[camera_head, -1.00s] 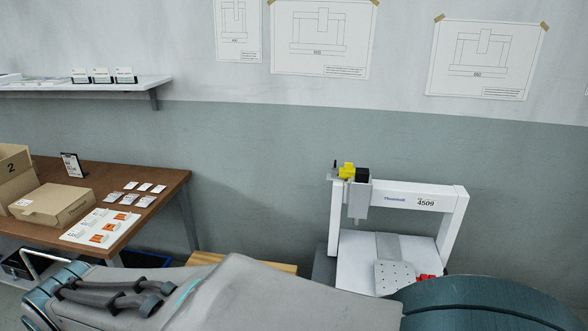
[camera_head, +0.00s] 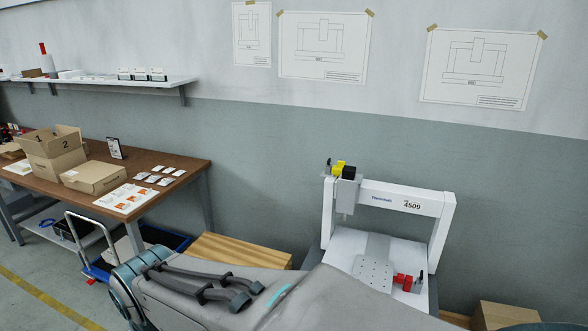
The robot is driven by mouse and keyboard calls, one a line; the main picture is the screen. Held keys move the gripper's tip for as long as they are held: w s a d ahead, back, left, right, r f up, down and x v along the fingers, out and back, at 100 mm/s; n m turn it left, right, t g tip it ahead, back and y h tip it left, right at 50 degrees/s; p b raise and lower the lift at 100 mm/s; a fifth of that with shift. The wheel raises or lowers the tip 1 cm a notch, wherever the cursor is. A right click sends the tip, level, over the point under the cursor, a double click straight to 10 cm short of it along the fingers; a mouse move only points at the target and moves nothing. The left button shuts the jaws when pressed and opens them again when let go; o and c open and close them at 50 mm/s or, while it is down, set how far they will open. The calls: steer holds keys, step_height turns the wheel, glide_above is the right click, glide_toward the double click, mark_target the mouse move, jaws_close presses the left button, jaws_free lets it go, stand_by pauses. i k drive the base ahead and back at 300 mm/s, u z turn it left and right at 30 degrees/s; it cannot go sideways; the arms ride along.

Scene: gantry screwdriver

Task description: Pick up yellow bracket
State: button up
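The yellow bracket (camera_head: 337,168) sits at the top left of the white gantry machine (camera_head: 434,206), beside a black block on the gantry's vertical head. It is small in the picture, so its exact fit to the head cannot be told. My gripper is not in view. My grey arm link (camera_head: 215,285) crosses the bottom of the picture in front of the machine and hides part of its base.
A red part (camera_head: 403,281) is on the gantry bed near a perforated plate (camera_head: 372,273). A wooden surface (camera_head: 240,250) lies left of the machine. A brown table (camera_head: 170,163) with cardboard boxes (camera_head: 93,178) stands further left, near a blue cart (camera_head: 98,271). A cardboard box (camera_head: 505,313) is at lower right.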

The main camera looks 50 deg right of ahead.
mark_target(336, 169)
steer(key=z, duration=2.05)
steer(key=i, duration=0.45)
